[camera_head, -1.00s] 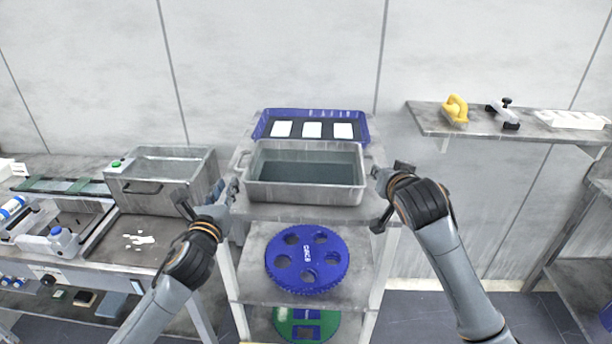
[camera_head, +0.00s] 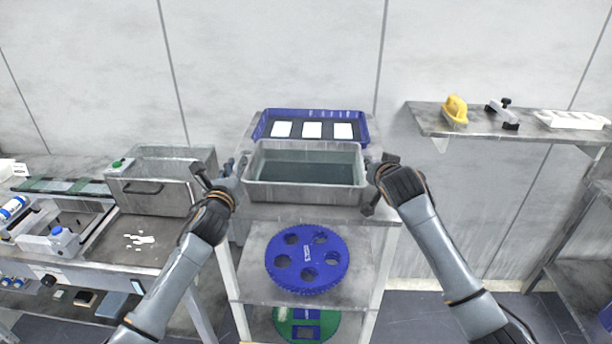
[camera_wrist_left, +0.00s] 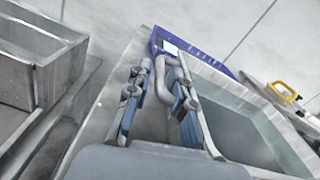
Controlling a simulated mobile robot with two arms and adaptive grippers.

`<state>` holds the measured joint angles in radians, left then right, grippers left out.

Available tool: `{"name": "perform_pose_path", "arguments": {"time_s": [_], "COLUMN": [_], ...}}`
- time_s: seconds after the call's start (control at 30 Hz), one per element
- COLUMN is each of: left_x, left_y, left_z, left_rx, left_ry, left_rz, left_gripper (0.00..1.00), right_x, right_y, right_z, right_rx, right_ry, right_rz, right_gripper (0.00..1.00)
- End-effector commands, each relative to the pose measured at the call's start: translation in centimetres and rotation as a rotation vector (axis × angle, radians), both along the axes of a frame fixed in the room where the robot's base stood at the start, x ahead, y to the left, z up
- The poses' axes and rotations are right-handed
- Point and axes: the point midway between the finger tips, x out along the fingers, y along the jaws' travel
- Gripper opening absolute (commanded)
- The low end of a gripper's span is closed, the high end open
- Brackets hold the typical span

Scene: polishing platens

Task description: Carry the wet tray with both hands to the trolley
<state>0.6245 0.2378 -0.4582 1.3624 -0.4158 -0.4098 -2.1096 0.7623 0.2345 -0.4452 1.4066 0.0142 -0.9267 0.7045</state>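A grey metal tray (camera_head: 305,192) with dark liquid (camera_head: 305,172) in it sits on top of a shelved stand (camera_head: 300,214). My left gripper (camera_head: 235,167) is at the tray's left end. In the left wrist view the left gripper (camera_wrist_left: 158,108) is open, and a grey curved handle (camera_wrist_left: 163,82) of the tray shows between its two fingers; I see no closed grip. My right gripper (camera_head: 371,168) is at the tray's right end; its fingertips are largely hidden by its own body. I cannot tell whether the stand is the trolley.
A blue tray (camera_head: 367,127) with white pads stands behind the grey one. A blue disc (camera_head: 307,257) and a green disc (camera_head: 291,328) lie on lower shelves. A metal basin (camera_head: 150,192) is close left. A wall shelf (camera_head: 480,127) is at right.

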Motion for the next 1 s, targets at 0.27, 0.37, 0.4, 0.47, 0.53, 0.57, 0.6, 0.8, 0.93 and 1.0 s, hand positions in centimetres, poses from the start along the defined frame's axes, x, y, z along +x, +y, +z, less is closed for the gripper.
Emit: {"name": "perform_pose_path", "arguments": {"time_s": [0.27,0.37,0.4,0.47,0.53,0.57,0.6,0.8,0.93,1.0], "left_x": [0.0,0.0,0.0,0.0,0.0,0.0,0.0,0.0,0.0,0.0], "left_y": [0.0,0.0,0.0,0.0,0.0,0.0,0.0,0.0,0.0,0.0], "left_z": [0.0,0.0,0.0,0.0,0.7,0.7,0.7,1.2,2.1,2.7], "left_rx": [0.0,0.0,0.0,0.0,-0.001,-0.001,-0.001,-0.001,-0.001,-0.001], "left_ry": [0.0,0.0,0.0,0.0,-0.011,-0.011,-0.011,-0.01,-0.011,-0.011], "left_rz": [0.0,0.0,0.0,0.0,-0.003,-0.003,-0.003,-0.002,-0.002,-0.002], "left_gripper": [0.0,0.0,0.0,0.0,0.0,0.0,0.0,0.0,0.0,0.0], "right_x": [0.0,0.0,0.0,0.0,0.1,0.1,0.1,0.1,0.1,0.1], "right_y": [0.0,0.0,0.0,0.0,0.0,0.0,0.0,0.0,0.0,0.0], "right_z": [0.0,0.0,0.0,0.0,0.6,0.6,0.7,1.2,2.1,2.7], "right_rx": [0.0,0.0,0.0,0.0,0.001,0.001,0.001,0.001,0.001,0.001], "right_ry": [0.0,0.001,0.001,0.001,-0.012,-0.012,-0.012,-0.011,-0.011,-0.012], "right_rz": [0.0,0.0,0.0,0.0,0.001,0.001,0.001,0.002,0.002,0.001], "right_gripper": [0.0,0.0,0.0,0.0,0.0,0.0,0.0,0.0,0.0,0.0]}}
